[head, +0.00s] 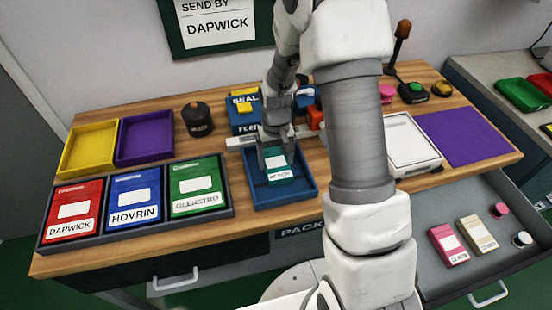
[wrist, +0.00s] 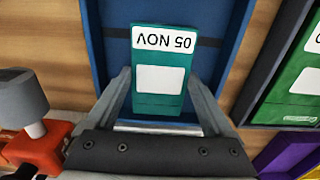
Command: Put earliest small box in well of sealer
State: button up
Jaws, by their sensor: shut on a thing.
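A small teal box (head: 281,172) with a white label is between the fingers of my gripper (head: 271,158), which is shut on it. In the wrist view its label reads 05 NOV, upside down (wrist: 162,40). The box is over or in the blue tray (head: 262,198); I cannot tell whether it touches the floor. Blue tray walls show on both sides of it in the wrist view (wrist: 232,40). The blue sealer (head: 243,122), marked SEAL and FEED, stands behind the tray, partly hidden by my arm. A pink box (head: 448,245) and a beige box (head: 477,234) lie in the open drawer, their dates too small to read.
Red (head: 75,212), blue (head: 135,200) and green (head: 195,187) large boxes lie in a dark rack at left. Yellow (head: 88,148) and purple (head: 145,137) trays stand behind.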

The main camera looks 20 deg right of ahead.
jog(key=shift+f, duration=0.15)
jog(key=o, duration=1.2)
notch_tip(320, 180, up, 12)
jog(key=p, duration=0.1)
notch_tip(320, 180, up, 12)
jog(key=t, duration=0.2)
send_over(276, 163)
jog(key=s, duration=0.7)
jog(key=shift+s+r+t, duration=0.6)
jog(key=shift+s+r, duration=0.5)
jog(key=shift+s, duration=1.1)
jog(key=shift+s+r+t, duration=0.6)
jog(key=shift+s+r, duration=0.5)
jog(key=shift+s, duration=1.15)
jog(key=shift+s+r+t, duration=0.6)
jog(key=shift+s+r, duration=0.5)
jog(key=shift+s, duration=1.1)
